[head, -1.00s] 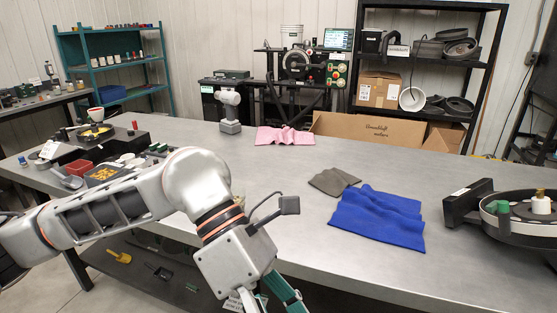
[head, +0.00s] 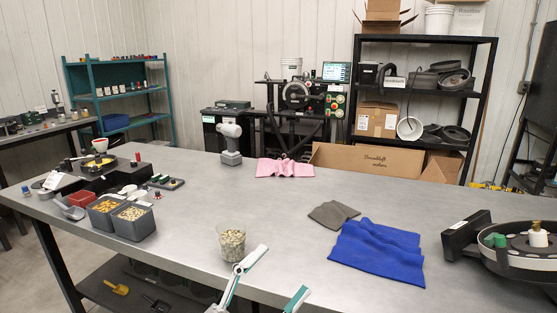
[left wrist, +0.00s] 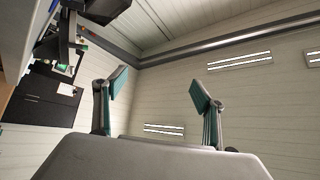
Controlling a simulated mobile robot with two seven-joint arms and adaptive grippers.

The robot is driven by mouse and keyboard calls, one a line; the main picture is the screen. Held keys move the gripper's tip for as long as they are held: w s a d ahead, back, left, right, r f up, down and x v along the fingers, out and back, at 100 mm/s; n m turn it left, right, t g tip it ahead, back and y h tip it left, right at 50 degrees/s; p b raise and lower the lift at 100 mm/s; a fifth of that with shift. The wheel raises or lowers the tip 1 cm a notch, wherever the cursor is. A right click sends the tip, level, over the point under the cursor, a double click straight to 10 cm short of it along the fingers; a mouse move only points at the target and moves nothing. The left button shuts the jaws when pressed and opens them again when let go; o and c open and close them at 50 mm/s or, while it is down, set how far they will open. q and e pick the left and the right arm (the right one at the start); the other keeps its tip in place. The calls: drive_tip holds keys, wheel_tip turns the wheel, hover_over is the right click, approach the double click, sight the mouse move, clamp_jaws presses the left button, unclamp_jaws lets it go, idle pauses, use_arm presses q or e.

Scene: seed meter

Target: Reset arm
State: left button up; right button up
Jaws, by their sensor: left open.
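My left gripper (head: 275,285) shows at the bottom edge of the head view, in front of the table's near edge. Its two fingers are spread apart with nothing between them. In the left wrist view the open fingers (left wrist: 160,95) have teal pads and face the wall and ceiling lights. A clear cup of seeds (head: 232,243) stands on the table just behind the left finger, apart from the gripper as far as I can tell. My right gripper is not in view.
The grey table (head: 290,205) has bare room in its middle. A blue cloth (head: 378,250), grey cloth (head: 334,214) and pink cloth (head: 285,168) lie on it. Seed bins (head: 134,221) stand at left, a round seed meter (head: 525,247) at right, a grey handheld device (head: 230,145) at the back.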

use_arm(q)
drive_tip(key=a+f+n+t+y, duration=0.1)
drive_tip(key=a+f+n+y, duration=0.45)
drive_tip(key=f, duration=0.55)
drive_tip(key=a+f+n+y, duration=0.5)
drive_tip(key=f+n+y, duration=0.1)
drive_tip(key=f, duration=0.5)
drive_tip(key=s+a+f+n+g+y, duration=0.2)
drive_tip(key=s+a+f, duration=0.2)
drive_tip(key=s+f, duration=0.3)
drive_tip(key=s+a+f+n+g+y+p, duration=0.1)
drive_tip(key=s+a+f+n+g+y, duration=0.1)
drive_tip(key=s+a+f, duration=0.3)
drive_tip(key=s+f+n+g, duration=0.1)
drive_tip(key=s+f, duration=0.2)
drive_tip(key=f, duration=0.3)
drive_tip(key=shift+s+a+f+g, duration=0.25)
drive_tip(key=shift+a+g, duration=0.05)
drive_tip(key=shift+y, duration=0.25)
